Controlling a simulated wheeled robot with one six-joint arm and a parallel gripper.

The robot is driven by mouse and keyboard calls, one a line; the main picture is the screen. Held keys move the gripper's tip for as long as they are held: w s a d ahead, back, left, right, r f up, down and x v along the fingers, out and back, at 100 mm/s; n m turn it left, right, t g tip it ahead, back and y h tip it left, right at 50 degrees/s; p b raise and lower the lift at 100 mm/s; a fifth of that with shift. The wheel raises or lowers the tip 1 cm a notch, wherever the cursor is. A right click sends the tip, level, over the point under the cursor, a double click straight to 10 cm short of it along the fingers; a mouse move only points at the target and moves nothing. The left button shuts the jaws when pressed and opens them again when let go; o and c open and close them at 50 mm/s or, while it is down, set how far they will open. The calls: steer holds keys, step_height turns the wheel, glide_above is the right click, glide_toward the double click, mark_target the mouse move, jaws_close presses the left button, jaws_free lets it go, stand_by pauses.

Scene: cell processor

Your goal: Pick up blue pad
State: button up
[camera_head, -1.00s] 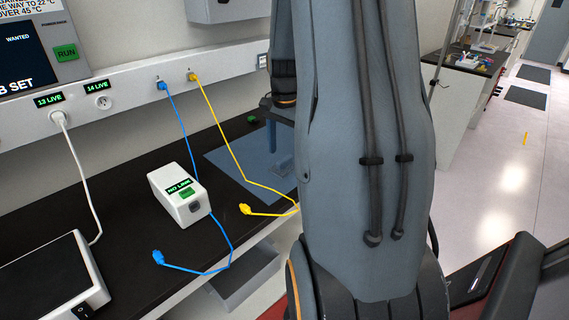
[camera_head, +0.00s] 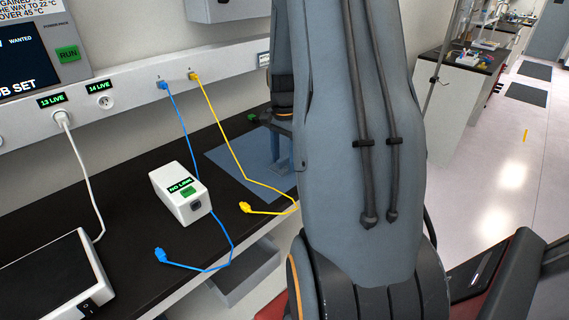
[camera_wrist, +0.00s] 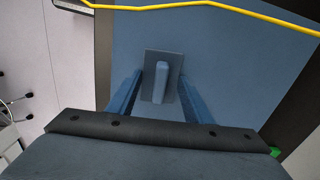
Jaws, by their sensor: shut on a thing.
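The blue pad (camera_wrist: 151,94), a small grey-blue plate with a raised lighter blue block on it, shows in the wrist view over a flat blue sheet (camera_wrist: 232,62). My gripper (camera_wrist: 160,78) is shut on the pad, with one blue finger along each side of it. Whether the pad touches the sheet cannot be told. In the head view my gripper (camera_head: 284,152) is low over the blue sheet (camera_head: 232,158), partly behind my arm, and the pad is hard to make out.
A yellow cable (camera_head: 222,128) crosses the sheet, its plug on the black bench (camera_head: 130,208). A white NO LINK box (camera_head: 180,193), a blue cable (camera_head: 184,137) and a white device (camera_head: 48,280) stand or lie to the left. The wall is close behind.

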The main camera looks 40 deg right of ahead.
mark_target(284, 157)
step_height(284, 157, up, 10)
steer(key=b, duration=0.2)
steer(key=shift+b, duration=0.35)
steer(key=o, duration=0.4)
steer(key=c, duration=0.3)
steer(key=shift+a, duration=0.1)
